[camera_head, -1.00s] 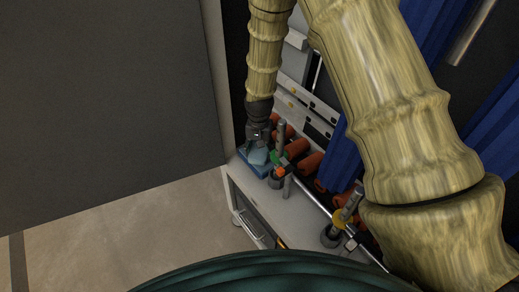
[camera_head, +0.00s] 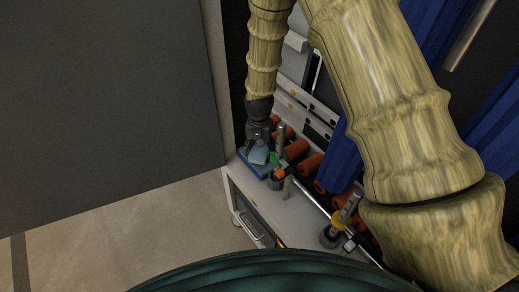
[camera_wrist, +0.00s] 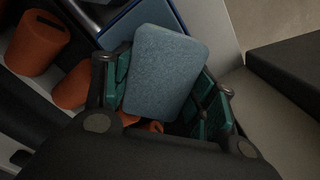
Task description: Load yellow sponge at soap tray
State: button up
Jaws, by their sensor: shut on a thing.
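A light blue-grey block-shaped sponge (camera_wrist: 165,68) is between the green-padded fingers of my gripper (camera_wrist: 168,95) in the wrist view; no yellow sponge shows. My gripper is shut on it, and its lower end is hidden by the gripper. In the head view my gripper (camera_head: 258,138) points down at the cart's far-left end, with the sponge (camera_head: 259,155) below it. A blue tray (camera_head: 249,165) lies on the cart top just under the sponge. Its blue edge (camera_wrist: 127,22) shows beyond the sponge in the wrist view. I cannot tell whether sponge and tray touch.
A grey cart (camera_head: 262,201) carries several orange cylinders (camera_head: 297,150) behind and right of the sponge. A dark grey wall panel (camera_head: 105,90) is at left. Open floor (camera_head: 130,225) lies in front.

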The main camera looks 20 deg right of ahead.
aim_at(260, 149)
jog(key=shift+r+p, duration=2.05)
jog(key=shift+r, duration=0.8)
